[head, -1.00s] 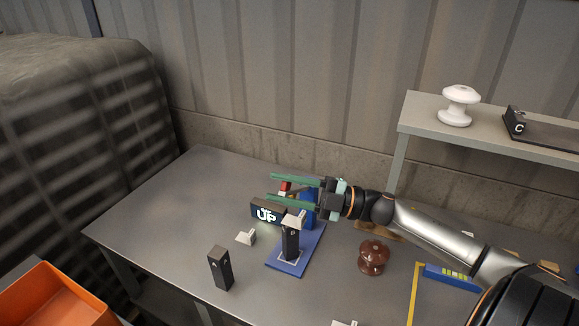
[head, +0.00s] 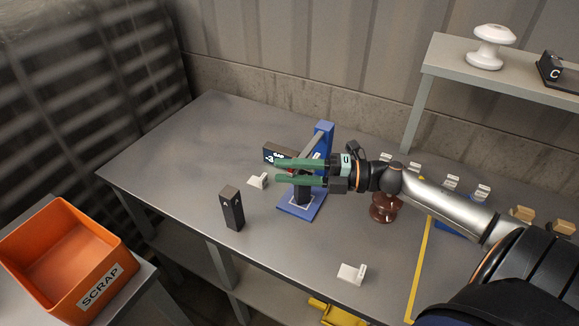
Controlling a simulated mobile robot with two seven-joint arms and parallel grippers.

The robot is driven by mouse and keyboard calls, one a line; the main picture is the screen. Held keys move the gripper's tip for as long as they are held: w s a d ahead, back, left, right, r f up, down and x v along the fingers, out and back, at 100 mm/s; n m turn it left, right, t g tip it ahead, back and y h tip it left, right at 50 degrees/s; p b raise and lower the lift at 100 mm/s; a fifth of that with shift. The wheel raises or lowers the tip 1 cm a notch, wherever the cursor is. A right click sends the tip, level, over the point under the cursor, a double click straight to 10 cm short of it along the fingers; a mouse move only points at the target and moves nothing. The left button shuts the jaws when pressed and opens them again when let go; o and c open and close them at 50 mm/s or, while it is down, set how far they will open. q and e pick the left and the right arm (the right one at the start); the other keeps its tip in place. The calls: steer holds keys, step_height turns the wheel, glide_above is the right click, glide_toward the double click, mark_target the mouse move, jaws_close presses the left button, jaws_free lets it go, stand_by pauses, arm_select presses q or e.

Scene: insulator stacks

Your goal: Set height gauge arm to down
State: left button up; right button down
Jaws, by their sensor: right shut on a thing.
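The height gauge has a blue base plate (head: 287,209) and a blue upright (head: 327,133) on the table. Its grey gauge arm (head: 313,142) slants down leftward from near the upright's top, with a bit of red at the lower end between my fingers. My right gripper (head: 279,172), with green fingers, is shut on that end of the arm. A black block (head: 303,196) stands on the base below the fingers, its top hidden by them. A dark sign (head: 271,152) beside the gauge is partly covered, its word unreadable. My left gripper is not in view.
A loose black block (head: 232,210) stands left of the gauge. A brown insulator (head: 385,209) is partly behind my right arm. A shelf (head: 450,70) holds a white insulator (head: 492,47). An orange scrap bin (head: 65,258) is lower left. The table's left part is clear.

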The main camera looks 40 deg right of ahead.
steer(key=shift+d, duration=0.1)
steer(key=c, duration=0.7)
jaws_free()
steer(key=v, duration=1.2)
steer(key=shift+s+d, duration=0.15)
steer(key=shift+s, duration=0.05)
